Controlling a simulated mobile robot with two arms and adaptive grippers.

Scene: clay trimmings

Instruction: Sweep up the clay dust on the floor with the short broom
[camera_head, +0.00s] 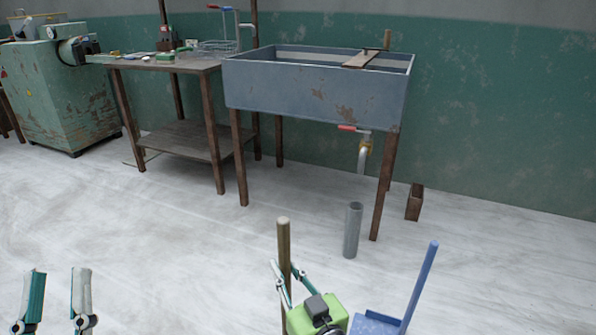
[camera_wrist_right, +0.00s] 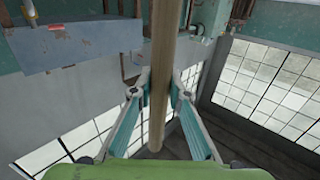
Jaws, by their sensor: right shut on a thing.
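My right gripper (camera_head: 286,268) is shut on an upright wooden handle (camera_head: 284,235), taken to be the short broom's. The handle also runs between the fingers in the right wrist view (camera_wrist_right: 165,60); the broom's head is out of sight in both views. My left gripper (camera_head: 57,285) is open and empty at the lower left of the head view, its two fingers apart. The floor (camera_head: 150,240) is pale and covered with whitish streaks that look like clay dust. A blue dustpan (camera_head: 373,323) with a long tilted blue handle (camera_head: 420,285) shows at the bottom, right of my right gripper.
A grey-blue sink (camera_head: 310,90) on wooden legs stands against the wall, a grey pipe (camera_head: 352,230) upright below it. A small brown box (camera_head: 414,202) stands right of its legs. A wooden table (camera_head: 180,64) and green machine (camera_head: 65,95) are left. The front floor is open.

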